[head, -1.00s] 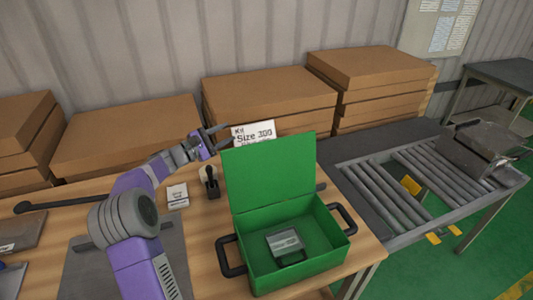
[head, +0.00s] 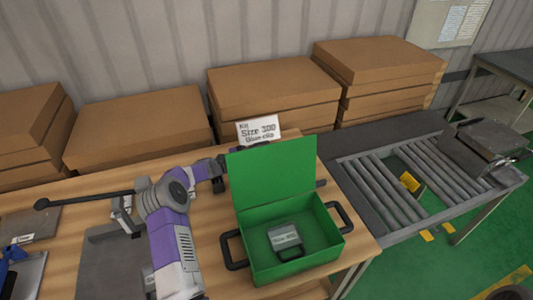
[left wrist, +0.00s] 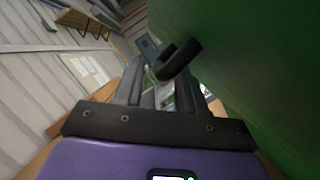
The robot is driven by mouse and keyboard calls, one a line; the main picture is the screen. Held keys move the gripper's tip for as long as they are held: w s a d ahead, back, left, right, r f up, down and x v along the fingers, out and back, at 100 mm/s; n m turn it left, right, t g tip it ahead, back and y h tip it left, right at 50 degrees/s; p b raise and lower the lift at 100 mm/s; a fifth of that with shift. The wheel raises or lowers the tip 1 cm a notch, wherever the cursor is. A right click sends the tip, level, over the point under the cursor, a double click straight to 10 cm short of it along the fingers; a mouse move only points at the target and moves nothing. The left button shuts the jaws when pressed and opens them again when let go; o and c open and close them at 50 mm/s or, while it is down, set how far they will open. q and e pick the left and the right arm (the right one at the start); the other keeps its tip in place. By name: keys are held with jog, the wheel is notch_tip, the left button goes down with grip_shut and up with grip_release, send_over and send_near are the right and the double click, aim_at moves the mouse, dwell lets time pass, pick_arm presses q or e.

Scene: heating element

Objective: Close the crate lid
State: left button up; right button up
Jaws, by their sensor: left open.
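The green crate (head: 297,270) stands on the wooden workbench with its lid (head: 270,180) raised roughly upright at the back. A grey labelled block (head: 285,236) lies inside. My left arm reaches behind the lid from the left, and the lid hides most of the gripper in the head view. In the left wrist view my left gripper (left wrist: 165,95) is open beside the lid's green outer face (left wrist: 245,60). A black curved handle (left wrist: 180,60) shows close to its fingers; I cannot tell whether they touch it. My right gripper is not in view.
A white sign (head: 259,131) stands behind the lid, before stacked brown boxes (head: 275,90). Black side handles (head: 232,250) stick out from the crate. A roller conveyor (head: 400,190) adjoins the bench at the right. A black rod (head: 90,198) lies left of my arm.

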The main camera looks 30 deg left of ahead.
pick_arm(q)
jog(key=shift+w+d+r, duration=0.2)
jog(key=shift+w+d, duration=0.15)
jog(key=shift+d, duration=0.2)
grip_shut()
